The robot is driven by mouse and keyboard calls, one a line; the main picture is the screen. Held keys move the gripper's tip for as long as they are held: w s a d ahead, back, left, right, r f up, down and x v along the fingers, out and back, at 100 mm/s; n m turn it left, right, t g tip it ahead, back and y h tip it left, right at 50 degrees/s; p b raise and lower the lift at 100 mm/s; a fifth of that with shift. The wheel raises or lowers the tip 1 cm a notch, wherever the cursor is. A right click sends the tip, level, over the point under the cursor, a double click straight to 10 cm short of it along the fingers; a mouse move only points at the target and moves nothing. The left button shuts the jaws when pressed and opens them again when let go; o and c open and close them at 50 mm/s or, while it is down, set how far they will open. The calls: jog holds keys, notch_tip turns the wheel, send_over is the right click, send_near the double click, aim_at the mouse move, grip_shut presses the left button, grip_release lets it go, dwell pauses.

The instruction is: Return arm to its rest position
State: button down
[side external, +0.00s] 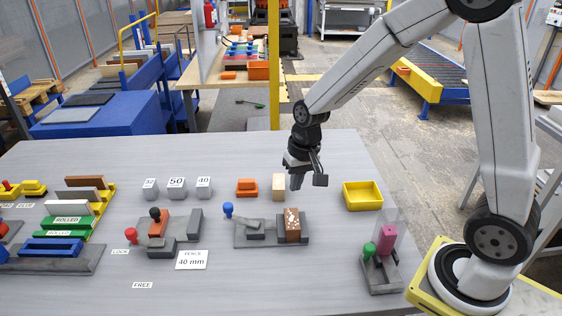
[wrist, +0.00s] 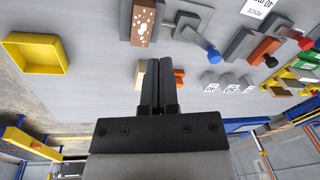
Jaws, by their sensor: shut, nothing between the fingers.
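My gripper (side external: 308,180) hangs above the back part of the grey table, just right of a pale wooden block (side external: 279,187). It is shut and empty. In the wrist view its two dark fingers (wrist: 157,64) lie side by side. The wooden block (wrist: 140,74) shows partly behind the fingers there, and an orange block (wrist: 179,77) shows on their other side. The orange block (side external: 247,187) stands left of the wooden one in the side view. My gripper touches neither as far as I can tell.
A yellow tray (side external: 362,208) stands right of my gripper. A grey fixture with a speckled brown block (side external: 293,226) and a blue knob (side external: 228,209) lies in front. A fixture with a pink block (side external: 386,240) is near my base. Weights (side external: 176,188) stand left. The table's back edge is clear.

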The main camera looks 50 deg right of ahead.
jog(key=s+n+t+h, duration=0.1)
jog(key=s+n, duration=0.3)
jog(key=s, duration=0.6)
jog(key=shift+a+n, duration=0.15)
jog(key=shift+n, duration=0.25)
